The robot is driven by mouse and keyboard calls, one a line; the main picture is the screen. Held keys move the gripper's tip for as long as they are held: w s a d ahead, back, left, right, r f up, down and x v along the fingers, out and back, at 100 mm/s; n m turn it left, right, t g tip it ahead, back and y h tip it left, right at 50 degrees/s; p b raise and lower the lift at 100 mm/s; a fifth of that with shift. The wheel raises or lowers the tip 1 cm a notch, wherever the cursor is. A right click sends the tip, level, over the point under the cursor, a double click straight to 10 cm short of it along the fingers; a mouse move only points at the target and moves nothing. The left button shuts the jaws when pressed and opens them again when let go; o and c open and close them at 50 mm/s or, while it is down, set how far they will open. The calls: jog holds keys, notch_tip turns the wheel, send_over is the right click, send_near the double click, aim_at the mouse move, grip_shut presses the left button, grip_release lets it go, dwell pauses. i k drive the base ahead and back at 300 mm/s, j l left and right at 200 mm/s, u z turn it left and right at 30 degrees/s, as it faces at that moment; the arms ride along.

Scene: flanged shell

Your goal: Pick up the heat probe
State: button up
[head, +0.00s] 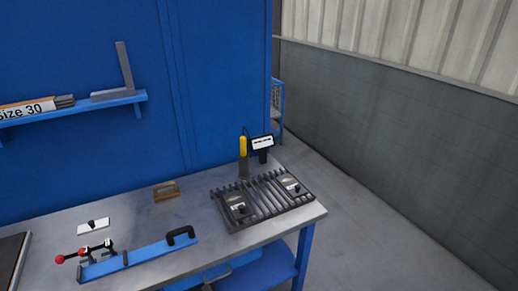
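What looks like the heat probe is a slim upright tool with a yellow handle (243,146) at the back right of the workbench (140,205). Its lower part meets a grey upright piece, perhaps a holder; I cannot tell how it sits there. A small dark display unit with a white label (262,143) stands just to its right, and a dark thin line, perhaps a cable, shows between them. My gripper is not in view.
A dark slatted rack (262,200) with two small plates lies in front of the probe. A blue bar fixture (137,259), a red-knobbed clamp (85,253) and a brown block (166,191) are further left. A blue shelf (75,107) hangs above. Open floor lies right.

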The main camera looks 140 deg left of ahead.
aim_at(243, 147)
jog(key=u, duration=4.5)
jog(key=i+l, duration=0.4)
jog(key=i, duration=0.2)
jog(key=i+l, duration=0.4)
jog(key=i, duration=0.2)
jog(key=i+l+u, duration=0.1)
jog(key=i+l, duration=0.25)
jog(key=i, duration=0.25)
jog(key=i+l, duration=0.45)
jog(key=i, duration=0.15)
